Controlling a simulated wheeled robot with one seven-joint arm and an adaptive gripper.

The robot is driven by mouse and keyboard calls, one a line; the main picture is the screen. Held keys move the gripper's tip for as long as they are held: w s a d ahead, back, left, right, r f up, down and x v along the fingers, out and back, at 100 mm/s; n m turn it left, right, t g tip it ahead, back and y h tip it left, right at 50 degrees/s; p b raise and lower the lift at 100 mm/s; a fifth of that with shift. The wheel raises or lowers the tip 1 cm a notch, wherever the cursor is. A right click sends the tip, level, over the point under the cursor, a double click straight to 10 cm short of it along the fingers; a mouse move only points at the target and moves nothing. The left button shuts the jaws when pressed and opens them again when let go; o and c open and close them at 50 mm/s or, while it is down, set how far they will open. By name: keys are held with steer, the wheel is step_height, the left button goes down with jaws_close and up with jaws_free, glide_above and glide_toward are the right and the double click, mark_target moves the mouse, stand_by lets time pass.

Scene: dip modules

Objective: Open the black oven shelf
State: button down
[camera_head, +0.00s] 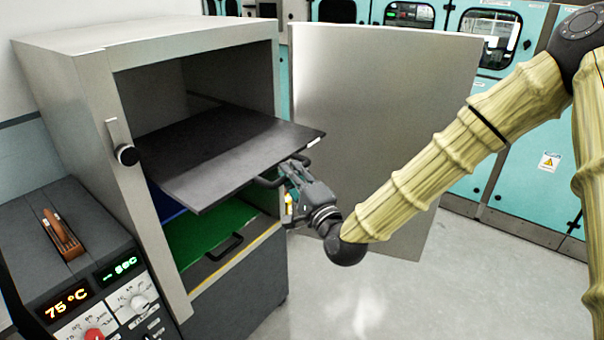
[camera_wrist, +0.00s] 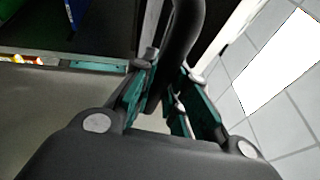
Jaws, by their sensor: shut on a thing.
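The black oven shelf (camera_head: 225,158) sticks partly out of the front of the grey oven, level and above the other shelves. Its black handle (camera_head: 272,182) is at the shelf's front edge. My gripper (camera_head: 292,172) is at this handle, with its fingers shut around the bar. In the wrist view the dark handle (camera_wrist: 184,40) runs between the two teal-sided fingers of my gripper (camera_wrist: 162,85). The back of the shelf lies inside the oven chamber.
The oven door (camera_head: 385,130) stands wide open on the right. Below are a green shelf (camera_head: 207,232) with its own handle and a blue shelf (camera_head: 168,205). A control box (camera_head: 75,255) reading 75 °C stands at the left. The floor (camera_head: 400,290) in front is clear.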

steer(key=shift+s+d, duration=0.1)
steer(key=c, duration=1.4)
jaws_free()
steer(key=shift+s+d, duration=0.1)
steer(key=v, duration=1.1)
steer(key=shift+s+d+f, duration=0.2)
steer(key=shift+s+f, duration=0.05)
steer(key=shift+s, duration=0.05)
